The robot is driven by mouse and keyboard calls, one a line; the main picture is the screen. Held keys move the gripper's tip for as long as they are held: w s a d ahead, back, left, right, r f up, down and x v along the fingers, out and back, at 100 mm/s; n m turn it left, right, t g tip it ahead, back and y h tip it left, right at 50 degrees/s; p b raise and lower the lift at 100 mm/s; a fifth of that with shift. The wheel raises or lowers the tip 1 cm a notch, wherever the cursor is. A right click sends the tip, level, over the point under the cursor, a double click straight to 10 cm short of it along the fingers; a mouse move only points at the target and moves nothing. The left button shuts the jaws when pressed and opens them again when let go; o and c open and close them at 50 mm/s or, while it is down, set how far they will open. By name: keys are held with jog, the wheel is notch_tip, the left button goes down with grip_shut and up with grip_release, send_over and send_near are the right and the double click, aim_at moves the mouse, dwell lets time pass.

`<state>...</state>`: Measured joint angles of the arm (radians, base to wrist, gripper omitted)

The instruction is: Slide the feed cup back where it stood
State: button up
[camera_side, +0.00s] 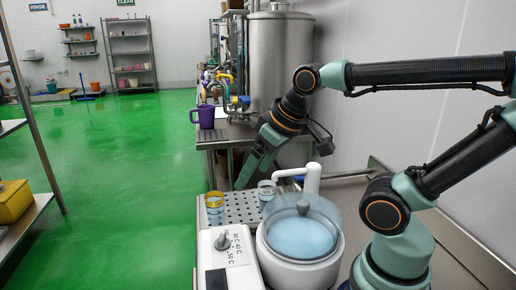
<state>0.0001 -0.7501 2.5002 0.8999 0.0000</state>
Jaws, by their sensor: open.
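Two small clear cups stand on the perforated metal tray (240,210). One cup has a yellow rim (214,204) and stands near the tray's left edge. The other is a clear cup with a pale rim (266,191), at the right beside the white spout. I cannot tell which one is the feed cup. My gripper (242,184) points down and to the left, its teal fingers behind and between the two cups. It is open, with nothing visible between the fingers. The exact gap to either cup is hard to judge.
A white round vessel with a see-through lid (302,237) and a white spout (312,178) stands in front. A control box with a knob (223,243) is left of it. A purple jug (206,116) and a steel tank (280,60) stand behind.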

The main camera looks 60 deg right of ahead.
jog(key=c, duration=0.6)
jog(key=shift+w+d, duration=0.15)
jog(key=shift+d, duration=0.05)
jog(key=shift+c, duration=1.3)
jog(key=n+g, duration=0.5)
jog(key=n, duration=1)
send_over(267, 196)
jog(key=s, duration=0.1)
notch_tip(267, 196, down, 8)
jog(key=r, duration=0.1)
jog(key=shift+d+f+n, duration=0.6)
jog(key=shift+d, duration=0.05)
notch_tip(267, 196, down, 12)
grip_shut()
